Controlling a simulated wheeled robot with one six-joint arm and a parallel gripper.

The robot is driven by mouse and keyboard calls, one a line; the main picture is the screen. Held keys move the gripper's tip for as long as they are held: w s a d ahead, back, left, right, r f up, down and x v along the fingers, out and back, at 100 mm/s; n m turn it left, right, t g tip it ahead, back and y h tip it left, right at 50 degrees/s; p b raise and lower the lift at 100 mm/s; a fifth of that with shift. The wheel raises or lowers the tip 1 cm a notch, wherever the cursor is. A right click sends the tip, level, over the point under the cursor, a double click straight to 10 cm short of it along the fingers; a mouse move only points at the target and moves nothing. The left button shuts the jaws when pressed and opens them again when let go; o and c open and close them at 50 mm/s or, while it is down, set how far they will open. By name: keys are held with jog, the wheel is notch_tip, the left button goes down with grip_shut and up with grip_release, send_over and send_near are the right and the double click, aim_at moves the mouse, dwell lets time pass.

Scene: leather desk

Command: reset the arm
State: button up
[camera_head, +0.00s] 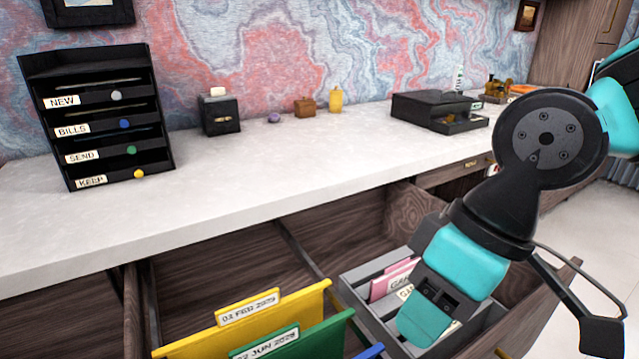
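My arm, teal and black, reaches in from the right edge of the head view and bends down over the open drawer. My gripper (428,318) is at its lower end, over the grey divided tray (368,300) in the drawer. It hides part of the tray and of the pink labelled cards (392,280) there. I cannot tell whether the fingers are open or shut, and no held object is visible.
Yellow (290,318) and green (325,338) dated folders stand in the open drawer, left of my gripper. A black letter rack (100,115) stands on the white desktop (240,190) at left. A black box (440,108) sits right. The desktop's middle front is clear.

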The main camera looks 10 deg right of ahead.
notch_tip(320, 180, up, 21)
jog(key=p, duration=1.9)
